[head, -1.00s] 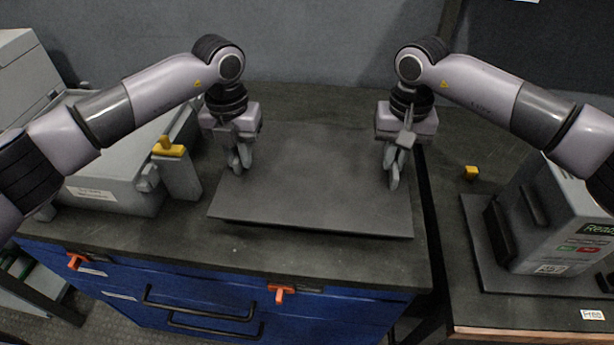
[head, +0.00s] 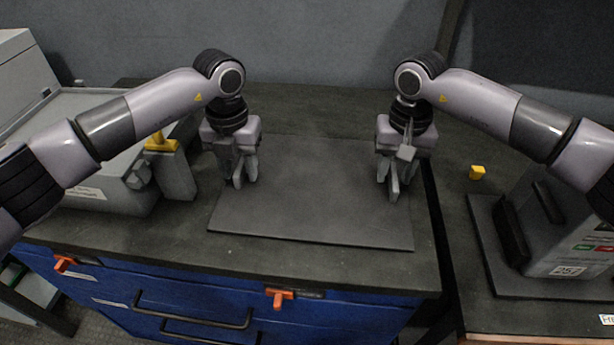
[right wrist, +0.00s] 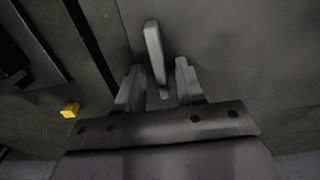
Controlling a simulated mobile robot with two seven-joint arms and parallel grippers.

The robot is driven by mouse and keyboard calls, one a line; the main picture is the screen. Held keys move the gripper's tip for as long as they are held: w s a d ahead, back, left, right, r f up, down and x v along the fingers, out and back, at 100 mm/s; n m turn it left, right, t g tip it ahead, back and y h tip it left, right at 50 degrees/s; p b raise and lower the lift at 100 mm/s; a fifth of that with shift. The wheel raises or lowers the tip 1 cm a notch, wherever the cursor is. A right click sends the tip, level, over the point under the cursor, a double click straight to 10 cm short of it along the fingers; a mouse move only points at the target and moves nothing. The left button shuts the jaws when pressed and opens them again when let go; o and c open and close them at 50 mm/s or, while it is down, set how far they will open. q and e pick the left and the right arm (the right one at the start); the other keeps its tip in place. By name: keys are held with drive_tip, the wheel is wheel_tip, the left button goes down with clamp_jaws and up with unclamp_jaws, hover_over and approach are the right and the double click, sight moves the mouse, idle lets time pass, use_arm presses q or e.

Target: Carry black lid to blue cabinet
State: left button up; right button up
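The black lid (head: 310,195) is a flat dark panel lying on the worktop of the blue cabinet (head: 350,318). My left gripper (head: 238,175) is over the lid's left edge, its fingers spread around a narrow grey upright handle. My right gripper (head: 394,183) is over the lid's right edge in the same pose. In the right wrist view, the fingers of the right gripper (right wrist: 158,68) stand apart, with a light grey handle (right wrist: 153,42) between them and gaps on both sides. The lower ends of the left fingers are small and hard to make out.
A grey case (head: 115,195) with a yellow-topped block (head: 160,144) stands close on the left. A second bench on the right holds a yellow cube (head: 477,172) and a grey unit (head: 565,240) on a dark plate. Orange latches (head: 280,296) and black handles are on the cabinet front.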

use_arm(q)
drive_tip(key=shift+r, duration=0.15)
use_arm(e)
drive_tip(key=shift+r, duration=0.25)
use_arm(q)
wheel_tip(320, 180, up, 12)
use_arm(e)
wheel_tip(320, 180, up, 12)
drive_tip(key=shift+f, duration=0.2)
idle(0.3)
idle(0.4)
